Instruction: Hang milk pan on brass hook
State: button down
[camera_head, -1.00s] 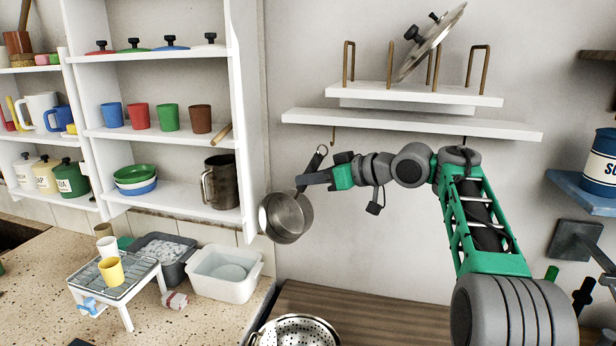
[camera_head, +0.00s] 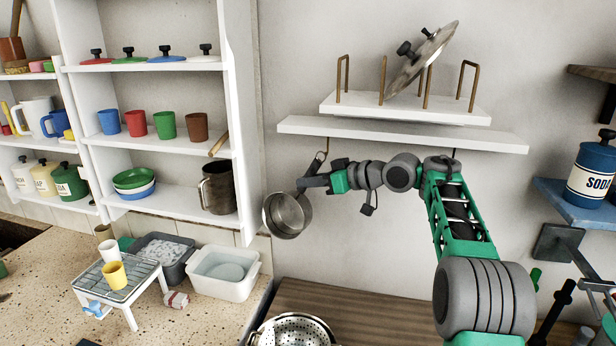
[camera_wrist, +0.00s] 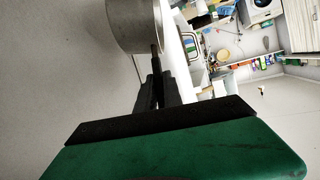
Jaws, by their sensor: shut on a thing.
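The milk pan (camera_head: 287,216) is a grey metal pan with a dark handle, held tilted in front of the wall, left of my arm. My gripper (camera_head: 303,184) is shut on its handle, just above the bowl. The handle points up and right. The brass hook (camera_head: 327,146) hangs under the left part of the white wall shelf. The handle's upper end is very close to the hook; I cannot tell whether they touch. In the wrist view the pan (camera_wrist: 133,24) shows beyond the shut fingers (camera_wrist: 155,75).
The white wall shelf (camera_head: 400,134) carries a rack (camera_head: 405,109) with a tilted lid. A white shelf unit (camera_head: 243,110) with mugs, bowls and a dark jug stands to the left. Below are a colander (camera_head: 293,331), a white tub (camera_head: 223,289) and a wire stand (camera_head: 125,291).

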jog(key=shift+w+d+r+p, duration=0.1)
jog(key=shift+w+d+p, duration=0.1)
jog(key=shift+w+p, duration=0.8)
jog(key=shift+w+d+r+p, duration=0.1)
jog(key=shift+w+d+p, duration=0.1)
jog(key=shift+w+p, duration=0.75)
jog(key=shift+w+d+f, duration=0.1)
jog(key=shift+w+f, duration=0.3)
jog(key=shift+f, duration=0.4)
